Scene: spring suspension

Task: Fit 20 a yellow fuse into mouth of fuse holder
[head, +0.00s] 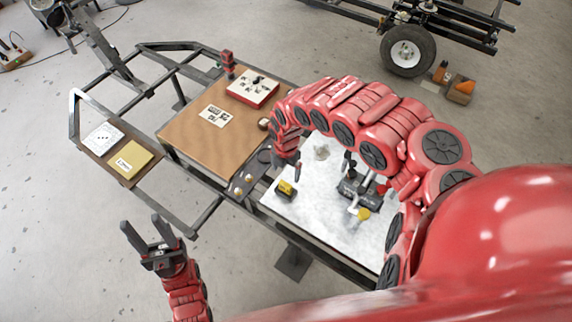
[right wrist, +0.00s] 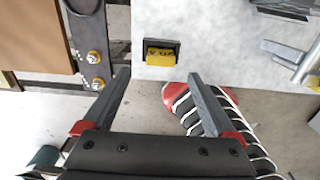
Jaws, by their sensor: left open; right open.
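The yellow fuse (right wrist: 160,56) lies at the edge of the white tabletop in the right wrist view, its printed marking upside down. The dark fuse holder (right wrist: 147,43) borders it along the top and sides; I cannot tell how deep the fuse sits in it. In the head view, the yellow fuse (head: 288,187) shows small near the table's left edge. My right gripper (right wrist: 158,76) is open and empty, its fingertips just short of the fuse in the picture. My left gripper (head: 143,222) is open and empty over the floor at lower left.
A metal fixture (head: 360,190) with a yellow knob stands on the white tabletop (head: 300,213). A brown board (head: 190,140) carries a red-edged box (head: 252,88) and a printed card (head: 215,116). A metal frame (head: 150,95) lies beyond. Floor around my left gripper is clear.

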